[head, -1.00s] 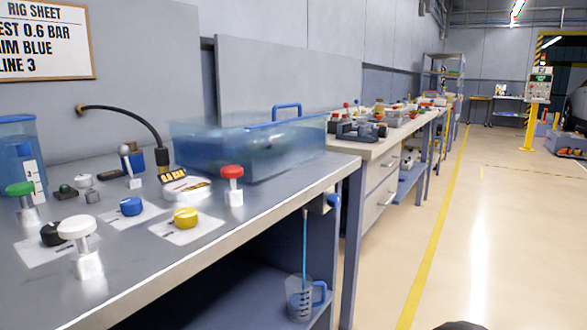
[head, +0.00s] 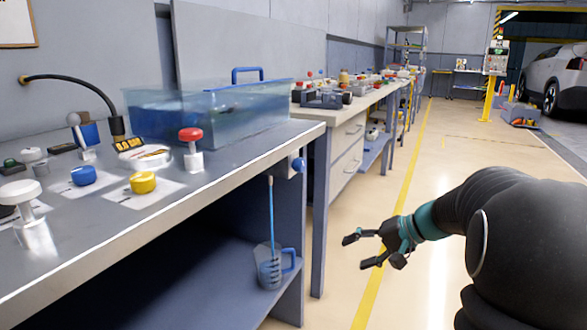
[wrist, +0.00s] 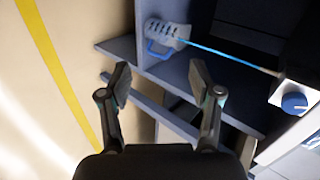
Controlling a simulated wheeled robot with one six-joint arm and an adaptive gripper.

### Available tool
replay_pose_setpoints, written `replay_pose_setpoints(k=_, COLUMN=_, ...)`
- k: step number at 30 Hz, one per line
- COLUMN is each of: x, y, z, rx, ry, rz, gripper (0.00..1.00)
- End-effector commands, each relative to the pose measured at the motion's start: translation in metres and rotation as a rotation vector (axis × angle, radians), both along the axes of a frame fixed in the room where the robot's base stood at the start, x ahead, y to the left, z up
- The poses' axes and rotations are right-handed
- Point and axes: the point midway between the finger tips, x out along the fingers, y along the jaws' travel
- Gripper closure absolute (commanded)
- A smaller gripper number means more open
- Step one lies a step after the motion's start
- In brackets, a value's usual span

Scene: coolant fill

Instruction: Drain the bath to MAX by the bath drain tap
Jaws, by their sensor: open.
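The clear bath (head: 215,112) with bluish liquid stands on the metal bench. The blue drain tap (head: 298,165) sits on the bench's end, below the top edge. It also shows at the right in the wrist view (wrist: 294,103). A thin blue stream (head: 271,215) runs down below the tap into a measuring jug (head: 270,270) with a blue handle on the lower shelf; the jug also shows in the wrist view (wrist: 167,34). My gripper (head: 356,251) is open and empty, over the floor to the right of the tap and apart from it. The MAX mark cannot be made out.
On the bench are a red-topped valve (head: 191,147), a white knob (head: 22,200), a blue cap (head: 83,176) and a yellow cap (head: 143,183). A second workbench (head: 350,115) with drawers stands behind.

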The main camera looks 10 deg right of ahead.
Motion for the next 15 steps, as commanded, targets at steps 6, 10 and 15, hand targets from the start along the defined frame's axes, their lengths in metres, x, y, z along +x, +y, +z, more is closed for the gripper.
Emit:
replay_pose_setpoints(k=6, x=0.072, y=-0.022, z=0.076, rx=0.195, ry=-0.419, rz=0.056, gripper=0.36)
replay_pose_setpoints(k=10, x=0.083, y=-0.019, z=0.140, rx=0.222, ry=-0.707, rz=0.115, gripper=0.36)
replay_pose_setpoints(k=15, x=0.079, y=-0.015, z=0.158, rx=0.200, ry=-0.867, rz=0.175, gripper=0.36)
